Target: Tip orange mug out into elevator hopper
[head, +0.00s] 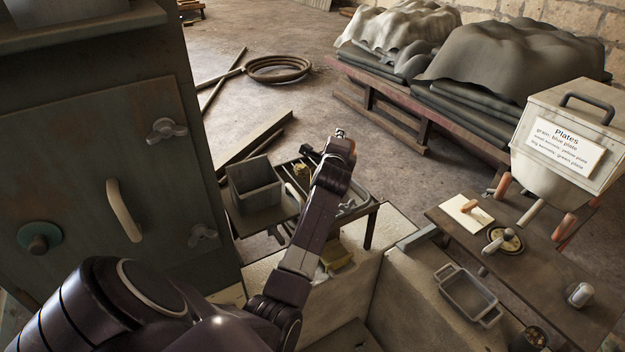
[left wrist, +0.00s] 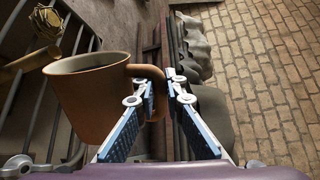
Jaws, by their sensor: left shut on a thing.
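The orange mug (left wrist: 90,97) is large in the left wrist view, with its rim toward the top of the picture; its contents cannot be seen. My left gripper (left wrist: 163,90) is shut on the mug's handle, with the mug's body to the left of the fingers. In the head view my left arm reaches up the middle to my left gripper (head: 338,138); the mug is mostly hidden there. I cannot tell for certain which thing is the elevator hopper. My right gripper is not in view.
A grey open box (head: 254,183) stands left of my forearm on a low table. A dark cabinet (head: 90,190) fills the left. Covered stacks (head: 500,65) stand behind.

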